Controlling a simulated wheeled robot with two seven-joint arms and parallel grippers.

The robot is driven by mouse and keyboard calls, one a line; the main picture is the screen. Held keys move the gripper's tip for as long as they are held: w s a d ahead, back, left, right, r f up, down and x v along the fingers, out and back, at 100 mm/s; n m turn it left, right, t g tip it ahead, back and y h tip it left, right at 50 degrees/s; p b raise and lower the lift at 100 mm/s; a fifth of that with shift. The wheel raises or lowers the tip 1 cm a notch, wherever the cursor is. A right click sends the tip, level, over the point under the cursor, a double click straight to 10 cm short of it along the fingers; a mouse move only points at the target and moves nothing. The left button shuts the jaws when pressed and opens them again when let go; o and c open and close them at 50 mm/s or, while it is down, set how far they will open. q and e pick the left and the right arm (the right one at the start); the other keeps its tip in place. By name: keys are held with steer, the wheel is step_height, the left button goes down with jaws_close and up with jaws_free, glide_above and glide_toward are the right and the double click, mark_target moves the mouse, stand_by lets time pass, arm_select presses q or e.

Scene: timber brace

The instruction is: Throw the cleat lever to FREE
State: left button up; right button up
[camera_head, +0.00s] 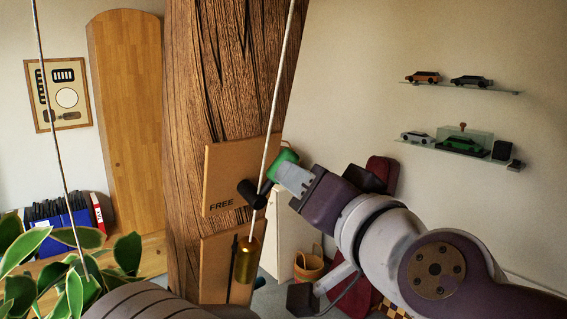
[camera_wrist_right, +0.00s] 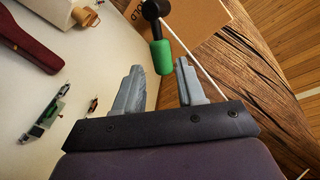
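The cleat lever has a black hub and arm (camera_head: 252,193) on a wooden board (camera_head: 228,165) fixed to the timber post. Its green handle (camera_head: 284,158) points up and right, away from the word FREE at the board's lower left. My right gripper (camera_head: 284,172) is at the green handle. In the right wrist view the green handle (camera_wrist_right: 161,57) lies between the tips of the open right gripper (camera_wrist_right: 158,78), with gaps at both sides. Whether the handle lies at the fingers' depth is hard to tell. My left gripper is out of view.
A pale cord (camera_head: 281,70) runs down past the lever to a brass weight (camera_head: 246,262) before a lower board (camera_head: 216,262). The thick timber post (camera_head: 215,70) stands behind. Leaves (camera_head: 75,285) fill the lower left. Shelves with model cars (camera_head: 464,143) hang at right.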

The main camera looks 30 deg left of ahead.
mark_target(269, 175)
steer(key=x, duration=0.5)
steer(key=shift+s+a+p, duration=0.1)
steer(key=shift+a+p, duration=0.25)
steer(key=shift+a, duration=0.05)
steer(key=shift+w+a, duration=0.3)
steer(key=shift+w, duration=0.15)
steer(key=shift+a, duration=0.1)
jaws_close()
